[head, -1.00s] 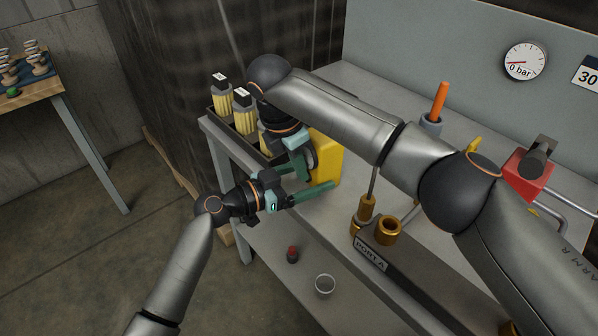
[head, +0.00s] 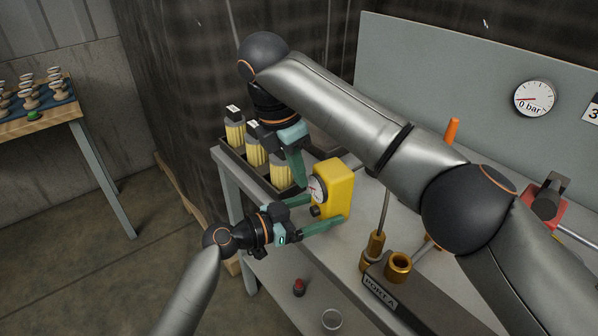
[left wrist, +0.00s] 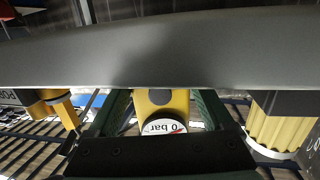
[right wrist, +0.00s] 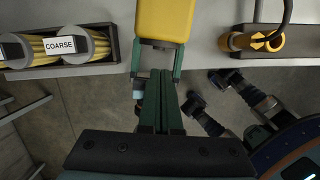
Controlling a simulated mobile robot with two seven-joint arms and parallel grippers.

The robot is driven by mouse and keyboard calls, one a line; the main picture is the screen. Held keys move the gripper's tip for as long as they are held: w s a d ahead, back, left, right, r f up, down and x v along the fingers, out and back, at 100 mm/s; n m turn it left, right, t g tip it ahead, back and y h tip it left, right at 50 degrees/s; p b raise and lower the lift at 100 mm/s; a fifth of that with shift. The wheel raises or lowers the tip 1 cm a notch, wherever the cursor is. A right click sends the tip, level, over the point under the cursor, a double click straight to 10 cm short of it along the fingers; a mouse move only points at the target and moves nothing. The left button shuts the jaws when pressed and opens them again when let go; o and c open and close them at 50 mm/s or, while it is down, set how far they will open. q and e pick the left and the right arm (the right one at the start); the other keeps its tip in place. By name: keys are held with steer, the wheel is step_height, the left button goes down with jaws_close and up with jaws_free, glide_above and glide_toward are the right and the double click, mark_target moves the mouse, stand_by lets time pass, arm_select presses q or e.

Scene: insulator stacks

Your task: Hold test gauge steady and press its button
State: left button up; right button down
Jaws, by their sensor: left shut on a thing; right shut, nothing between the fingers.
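The yellow test gauge (head: 341,187) is at the bench's front edge, with its round dial (head: 317,189) facing outward; I cannot tell if it rests on the bench. A dark round button (head: 315,211) shows below the dial, and also in the left wrist view (left wrist: 160,97), where the dial reads 0 bar upside down. My left gripper (head: 330,212) is shut on the gauge, one finger on each side. My right gripper (head: 299,182) is shut and empty, pointing down just in front of the dial. Its closed fingertips (right wrist: 160,73) show near the gauge in the right wrist view, apart from the button.
A dark tray with several yellow filters (head: 256,150) stands left of the gauge. A brass fitting (head: 398,264) on the PORT A block is to the right. A cup (head: 331,320) and a small red-topped item (head: 299,287) are on the lower shelf. A wall gauge (head: 534,98) reads 0 bar.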

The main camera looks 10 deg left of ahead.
arm_select(q)
steer(key=o, duration=0.7)
steer(key=shift+o, duration=0.2)
